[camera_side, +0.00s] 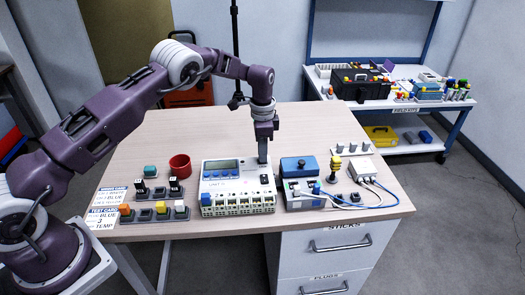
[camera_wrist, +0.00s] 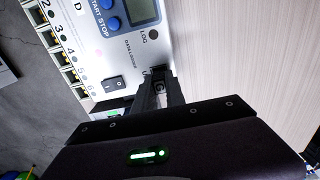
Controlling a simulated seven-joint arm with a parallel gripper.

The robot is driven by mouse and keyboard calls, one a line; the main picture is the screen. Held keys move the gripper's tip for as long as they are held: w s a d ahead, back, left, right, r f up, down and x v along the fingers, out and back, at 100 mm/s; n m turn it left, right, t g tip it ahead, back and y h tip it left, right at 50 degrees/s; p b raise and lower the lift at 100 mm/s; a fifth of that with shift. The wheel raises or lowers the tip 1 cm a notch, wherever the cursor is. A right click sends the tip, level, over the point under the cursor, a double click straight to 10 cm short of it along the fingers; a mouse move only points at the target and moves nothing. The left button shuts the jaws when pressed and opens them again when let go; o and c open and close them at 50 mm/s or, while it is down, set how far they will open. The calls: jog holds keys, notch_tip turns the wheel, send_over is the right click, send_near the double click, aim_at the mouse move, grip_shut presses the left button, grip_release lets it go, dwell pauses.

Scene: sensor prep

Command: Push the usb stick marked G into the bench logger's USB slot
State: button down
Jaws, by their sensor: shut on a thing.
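The bench logger (camera_side: 236,178) is a white box with a blue-grey screen and a row of ports along its front. It also shows in the wrist view (camera_wrist: 118,55), with blue buttons and a LOG label. My gripper (camera_side: 263,160) points down over the logger's back right part. In the wrist view my gripper (camera_wrist: 160,92) is shut on a dark usb stick with a G (camera_wrist: 159,86) on its end. The stick's far end is at a dark spot on the panel below the LOG label. The fingers hide the slot, and I cannot tell how deep the stick sits.
A red cup (camera_side: 180,166) and holders with coloured plugs (camera_side: 154,212) stand left of the logger. A blue-topped device (camera_side: 299,168) and a white box with cables (camera_side: 362,169) stand to its right. The table behind the logger is clear.

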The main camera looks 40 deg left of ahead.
jog(key=shift+f, duration=0.15)
jog(key=c, duration=1.3)
grip_release()
jog(key=shift+o, duration=0.8)
jog(key=shift+r, duration=3.55)
jog(key=shift+r, duration=0.1)
